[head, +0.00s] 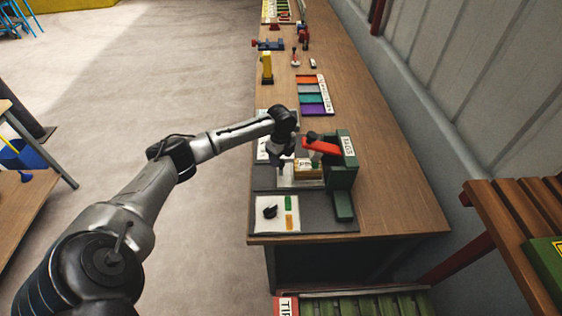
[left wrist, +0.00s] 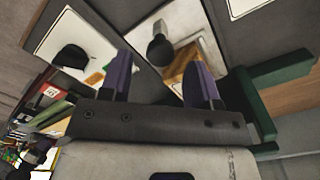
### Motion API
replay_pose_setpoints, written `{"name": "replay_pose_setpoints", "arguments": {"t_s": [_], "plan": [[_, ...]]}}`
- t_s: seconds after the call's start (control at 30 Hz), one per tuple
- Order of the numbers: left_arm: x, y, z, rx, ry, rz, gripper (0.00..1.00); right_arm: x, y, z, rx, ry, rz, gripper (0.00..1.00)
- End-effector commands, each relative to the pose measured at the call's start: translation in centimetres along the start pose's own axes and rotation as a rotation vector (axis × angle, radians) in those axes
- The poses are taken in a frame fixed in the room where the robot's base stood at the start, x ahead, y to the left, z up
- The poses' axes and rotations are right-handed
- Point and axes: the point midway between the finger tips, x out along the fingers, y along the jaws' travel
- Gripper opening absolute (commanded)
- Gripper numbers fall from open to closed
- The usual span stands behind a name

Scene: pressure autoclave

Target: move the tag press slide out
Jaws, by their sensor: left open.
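The tag press (head: 342,178) is a green frame with a red lever, near the front end of the bench; its green body also shows at the right of the left wrist view (left wrist: 250,105). A pale slide plate (left wrist: 203,50) lies beside it, with a dark round-ended knob (left wrist: 160,48) standing on it. My left gripper (head: 279,161) is over the slide's left end. In the left wrist view its purple fingers (left wrist: 160,65) are open and apart, with the knob showing between and just beyond the tips. I cannot tell whether they touch it. My right gripper is not in view.
A white board (head: 267,220) with a black piece and coloured tags lies at the bench's front edge. A tray of coloured strips (head: 313,92) and a yellow device (head: 267,68) stand farther back.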

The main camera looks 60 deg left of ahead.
Motion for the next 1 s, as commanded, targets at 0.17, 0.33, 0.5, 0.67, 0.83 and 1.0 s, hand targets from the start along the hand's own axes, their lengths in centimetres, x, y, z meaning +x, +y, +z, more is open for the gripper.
{"name": "replay_pose_setpoints", "arguments": {"t_s": [0.17,0.33,0.5,0.67,0.83,1.0], "plan": [[1.7,0.0,0.0,-0.001,0.000,0.001,0.56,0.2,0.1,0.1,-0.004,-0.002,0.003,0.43],[2.3,0.0,0.0,-0.001,0.000,0.000,0.56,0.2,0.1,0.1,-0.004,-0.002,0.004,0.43],[2.4,0.0,0.0,0.000,0.000,-0.001,0.56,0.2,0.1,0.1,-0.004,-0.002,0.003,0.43],[2.3,0.0,0.0,0.000,0.000,0.000,0.53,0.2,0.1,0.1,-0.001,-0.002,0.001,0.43],[2.3,0.0,0.0,-0.001,0.000,0.000,0.37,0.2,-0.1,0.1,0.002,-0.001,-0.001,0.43],[2.3,0.0,0.0,-0.001,0.000,0.000,0.21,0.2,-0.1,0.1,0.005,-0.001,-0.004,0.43]]}}
